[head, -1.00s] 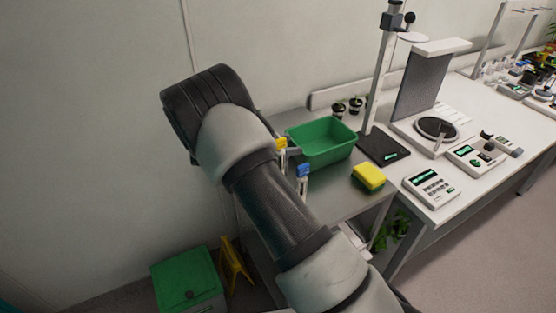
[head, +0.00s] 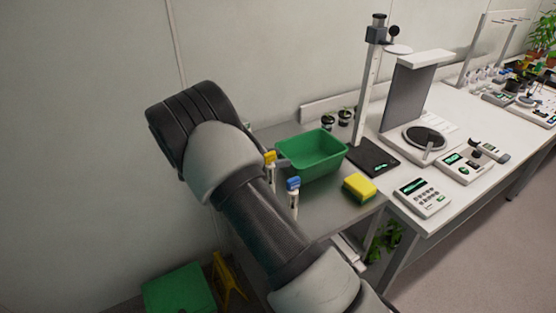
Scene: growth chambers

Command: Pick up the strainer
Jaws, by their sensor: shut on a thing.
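I cannot make out the strainer in the head view. My arm crosses the middle of the picture and hides part of the metal side table (head: 345,215). My gripper does not show; the arm's wrist end is turned away behind its own links. A small grey piece shows between the yellow-capped bottle (head: 270,168) and the green tub (head: 322,160), too small to identify. The tub stands on the side table, with its visible inside looking empty. A blue-capped bottle (head: 294,196) stands close to my arm.
A yellow and green sponge (head: 359,187) lies right of the tub. Behind are two dark-topped jars (head: 337,119) and a stand with a tall post (head: 367,90). The white bench (head: 445,203) with instruments adjoins at right. A green bin (head: 178,290) and yellow sign (head: 228,278) stand below.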

